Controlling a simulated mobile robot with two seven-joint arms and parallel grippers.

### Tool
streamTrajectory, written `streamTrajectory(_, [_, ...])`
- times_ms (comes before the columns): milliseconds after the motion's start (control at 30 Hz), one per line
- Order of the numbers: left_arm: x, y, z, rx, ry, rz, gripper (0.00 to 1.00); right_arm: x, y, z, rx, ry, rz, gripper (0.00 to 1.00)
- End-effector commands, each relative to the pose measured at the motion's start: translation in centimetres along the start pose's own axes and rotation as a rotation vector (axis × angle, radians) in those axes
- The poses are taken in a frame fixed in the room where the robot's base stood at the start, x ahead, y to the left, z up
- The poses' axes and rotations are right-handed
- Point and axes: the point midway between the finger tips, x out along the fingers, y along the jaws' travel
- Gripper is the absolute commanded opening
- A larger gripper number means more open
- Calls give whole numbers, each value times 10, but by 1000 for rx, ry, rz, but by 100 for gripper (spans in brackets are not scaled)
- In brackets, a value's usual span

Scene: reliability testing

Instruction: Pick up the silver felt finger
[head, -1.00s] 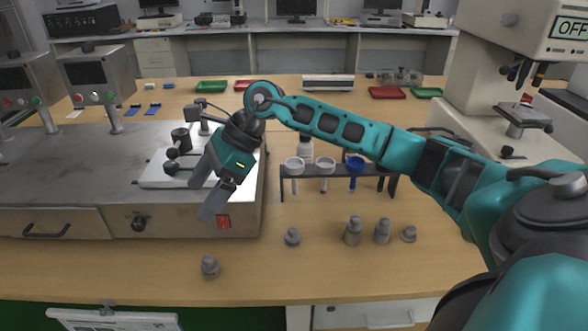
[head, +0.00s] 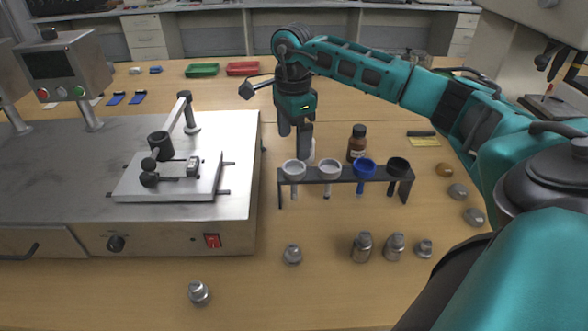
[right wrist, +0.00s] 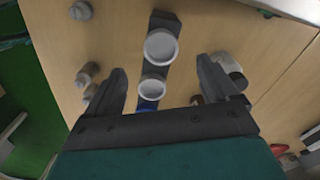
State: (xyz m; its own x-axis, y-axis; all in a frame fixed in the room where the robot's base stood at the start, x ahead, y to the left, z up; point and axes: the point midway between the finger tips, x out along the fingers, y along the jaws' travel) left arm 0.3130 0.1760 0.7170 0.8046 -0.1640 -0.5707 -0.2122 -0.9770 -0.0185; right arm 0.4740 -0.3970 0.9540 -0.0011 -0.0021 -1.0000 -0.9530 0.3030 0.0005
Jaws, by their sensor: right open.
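No piece is clearly marked as the silver felt finger. Several small silver, knobbed metal pieces stand upright on the bench: one at front left (head: 199,293), one in the middle (head: 292,255), and others to its right (head: 362,246) (head: 395,247) (head: 424,249). My right gripper (head: 293,143) points down, open and empty, above or just behind the left end of the black rack (head: 344,177). In the right wrist view the open fingers (right wrist: 162,66) have white cups of the rack between them. Silver pieces also show at left in that view (right wrist: 86,76). My left gripper is out of view.
The rack holds white (head: 330,167), blue (head: 364,170) and black cups. A metal testing machine (head: 230,190) with a white plate (head: 130,185) fills the left. The bench front between the pieces is clear.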

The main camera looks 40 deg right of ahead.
Motion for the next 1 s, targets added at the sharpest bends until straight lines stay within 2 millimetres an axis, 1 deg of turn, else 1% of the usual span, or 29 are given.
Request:
streamTrajectory(33, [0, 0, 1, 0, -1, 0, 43, 9, 0, 0, 0, 0, 4, 87])
streamTrajectory(100, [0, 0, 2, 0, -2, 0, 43, 18, 0, 0, 0, 0, 3, 87])
streamTrajectory(267, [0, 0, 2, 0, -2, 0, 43, 27, 0, 0, 0, -1, 0, 87])
streamTrajectory(367, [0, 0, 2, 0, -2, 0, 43, 40, 0, -1, 0, -1, 3, 87])
streamTrajectory(500, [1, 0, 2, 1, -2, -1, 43, 62, 0, -2, 0, -1, 3, 87])
streamTrajectory(600, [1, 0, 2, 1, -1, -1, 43, 73, 0, -2, -1, -2, 2, 87])
streamTrajectory(700, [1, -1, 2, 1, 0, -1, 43, 77, 0, -2, -1, -2, 0, 87])
streamTrajectory(867, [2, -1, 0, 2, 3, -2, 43, 77, 0, -2, -1, -2, -1, 87])
streamTrajectory(900, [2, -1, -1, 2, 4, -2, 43, 77, 0, -2, -1, -2, -1, 86])
streamTrajectory(1000, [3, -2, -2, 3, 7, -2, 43, 76, 0, -2, -1, -2, -1, 77])
